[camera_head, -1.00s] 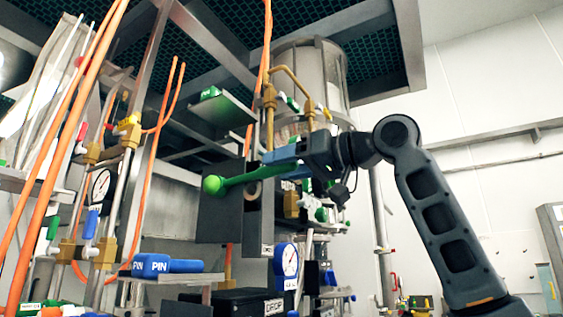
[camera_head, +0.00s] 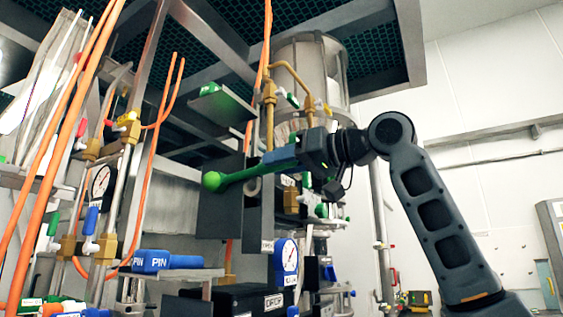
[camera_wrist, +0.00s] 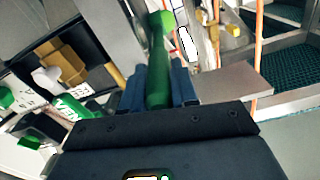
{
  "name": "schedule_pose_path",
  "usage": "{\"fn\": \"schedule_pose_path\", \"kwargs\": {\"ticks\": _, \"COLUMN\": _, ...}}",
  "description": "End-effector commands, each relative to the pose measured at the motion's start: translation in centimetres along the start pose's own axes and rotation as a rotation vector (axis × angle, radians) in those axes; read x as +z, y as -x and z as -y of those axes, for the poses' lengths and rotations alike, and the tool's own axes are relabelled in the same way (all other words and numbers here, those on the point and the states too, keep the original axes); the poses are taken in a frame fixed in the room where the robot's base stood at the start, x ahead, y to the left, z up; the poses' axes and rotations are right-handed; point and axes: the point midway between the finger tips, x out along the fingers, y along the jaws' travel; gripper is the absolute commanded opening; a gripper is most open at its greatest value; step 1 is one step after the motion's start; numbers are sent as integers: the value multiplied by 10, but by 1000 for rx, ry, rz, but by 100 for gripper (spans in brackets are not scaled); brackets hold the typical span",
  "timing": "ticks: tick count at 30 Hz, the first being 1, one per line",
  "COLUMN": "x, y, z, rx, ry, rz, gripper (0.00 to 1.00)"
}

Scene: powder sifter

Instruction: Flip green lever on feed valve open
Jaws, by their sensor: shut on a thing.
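The green lever (camera_head: 240,174) has a round green ball (camera_head: 212,181) at its left end and runs right, tilted slightly upward, into my gripper (camera_head: 280,157). In the wrist view the green lever (camera_wrist: 158,75) lies between the two blue fingers of my gripper (camera_wrist: 158,85), which is shut on it. The lever sits in front of a grey metal plate (camera_head: 220,205). The valve body behind it is partly hidden by my gripper and the plate.
Brass pipes and fittings (camera_head: 269,95) stand just above and behind my gripper. A round gauge (camera_head: 286,256) is below. A blue PIN block (camera_head: 165,261) lies on a shelf at lower left. Orange hoses (camera_head: 65,120) hang at left. The right side is open toward the white wall.

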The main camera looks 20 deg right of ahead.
Motion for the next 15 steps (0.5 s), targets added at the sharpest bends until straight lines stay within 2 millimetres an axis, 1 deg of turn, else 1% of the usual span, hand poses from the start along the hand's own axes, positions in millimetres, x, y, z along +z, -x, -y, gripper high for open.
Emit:
{"fn": "schedule_pose_path", "kwargs": {"ticks": 10, "x": 1, "y": 0, "z": 0, "rx": 0, "ry": 0, "rz": -5, "gripper": 0}}
{"fn": "schedule_pose_path", "kwargs": {"ticks": 15, "x": 11, "y": 0, "z": -2, "rx": -10, "ry": -2, "rz": -42, "gripper": 0}}
